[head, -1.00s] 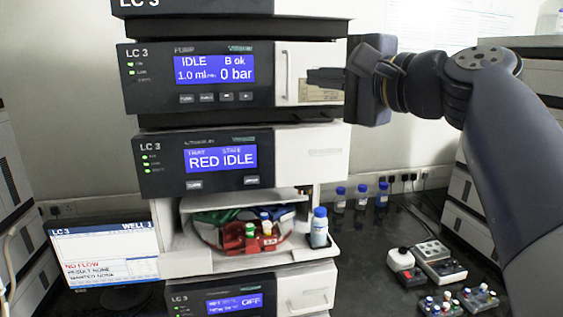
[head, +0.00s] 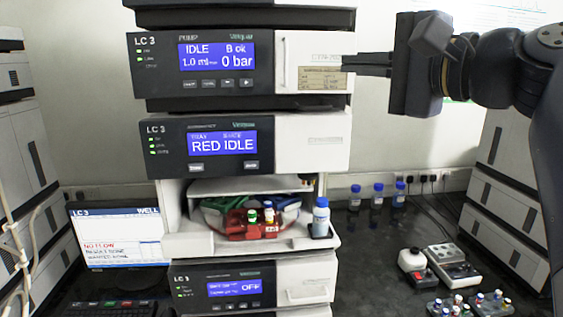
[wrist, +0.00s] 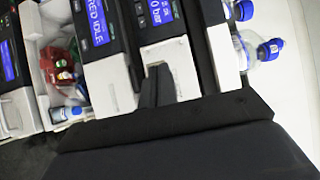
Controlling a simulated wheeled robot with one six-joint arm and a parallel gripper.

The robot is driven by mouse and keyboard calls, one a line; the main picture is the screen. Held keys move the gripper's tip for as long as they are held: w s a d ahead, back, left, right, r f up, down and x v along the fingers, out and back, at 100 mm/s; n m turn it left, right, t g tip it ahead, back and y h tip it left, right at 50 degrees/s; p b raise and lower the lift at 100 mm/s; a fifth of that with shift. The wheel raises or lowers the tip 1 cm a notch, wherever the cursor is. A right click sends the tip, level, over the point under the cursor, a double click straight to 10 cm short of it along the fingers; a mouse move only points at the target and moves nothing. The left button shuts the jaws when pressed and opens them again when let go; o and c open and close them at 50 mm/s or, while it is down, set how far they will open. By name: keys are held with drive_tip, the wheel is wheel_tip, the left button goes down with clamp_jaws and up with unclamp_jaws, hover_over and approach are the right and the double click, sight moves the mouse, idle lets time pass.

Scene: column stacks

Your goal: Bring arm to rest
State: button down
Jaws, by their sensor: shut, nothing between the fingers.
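My gripper (head: 347,64) is at the upper right of the head view, beside the pump module (head: 217,67) of the LC 3 stack. Its fingers are together, with nothing between them, and point left towards the pump's white door. I cannot tell whether they touch it. In the wrist view the dark fingers (wrist: 157,85) show in front of the white module fronts. My dark arm reaches in from the right edge of the head view.
Below the pump is the autosampler (head: 222,145) reading RED IDLE, with a red vial tray (head: 237,224) in the open bay. A blue-capped bottle (head: 320,218) stands beside it. A monitor (head: 118,236) is at left; more bottles (head: 376,203) and vial blocks (head: 484,302) are at right.

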drive_tip(key=shift+v, duration=1.1)
